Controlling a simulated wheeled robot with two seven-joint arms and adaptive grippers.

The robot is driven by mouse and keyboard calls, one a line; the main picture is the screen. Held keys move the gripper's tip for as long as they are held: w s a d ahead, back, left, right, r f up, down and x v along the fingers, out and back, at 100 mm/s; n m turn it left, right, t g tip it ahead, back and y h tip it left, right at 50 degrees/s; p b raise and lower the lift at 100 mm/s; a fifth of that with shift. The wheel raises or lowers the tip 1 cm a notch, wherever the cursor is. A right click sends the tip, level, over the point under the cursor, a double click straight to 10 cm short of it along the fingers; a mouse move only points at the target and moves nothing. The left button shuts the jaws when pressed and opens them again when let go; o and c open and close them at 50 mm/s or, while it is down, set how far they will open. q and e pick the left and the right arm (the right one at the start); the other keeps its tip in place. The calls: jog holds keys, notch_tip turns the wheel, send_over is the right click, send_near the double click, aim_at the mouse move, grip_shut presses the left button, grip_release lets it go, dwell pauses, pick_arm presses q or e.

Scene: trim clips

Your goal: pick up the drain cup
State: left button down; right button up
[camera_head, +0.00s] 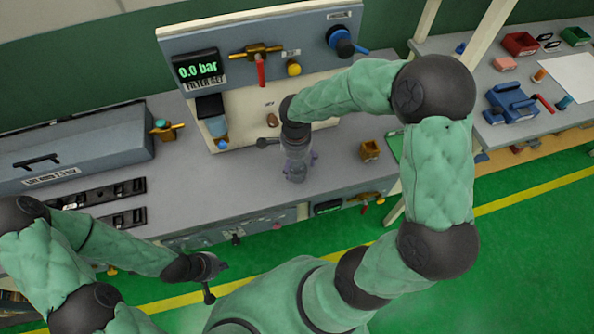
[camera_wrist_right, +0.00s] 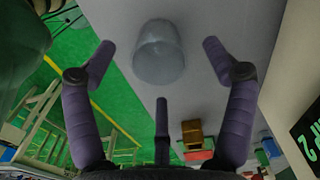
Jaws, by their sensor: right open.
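A translucent grey cup, which I take to be the drain cup (camera_wrist_right: 158,55), shows in the right wrist view on the grey bench top, near its edge.
A panel (camera_head: 280,45) with a 0.0 bar display (camera_head: 198,67) and valves stands behind. A small brown block (camera_head: 370,151) sits right of my right gripper. A grey case (camera_head: 75,148) and black rails (camera_head: 103,192) are at left. A second bench (camera_head: 500,75) holds bins at right.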

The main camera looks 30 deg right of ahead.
aim_at(297, 168)
jog(key=shift+s+d+f+b, duration=0.1)
jog(key=shift+f+b, duration=0.15)
jog(key=shift+f, duration=1.3)
jog(key=shift+s+f+b, duration=0.1)
jog(key=shift+f+b, duration=0.15)
jog(key=shift+f, duration=1.25)
jog(key=c, duration=1.3)
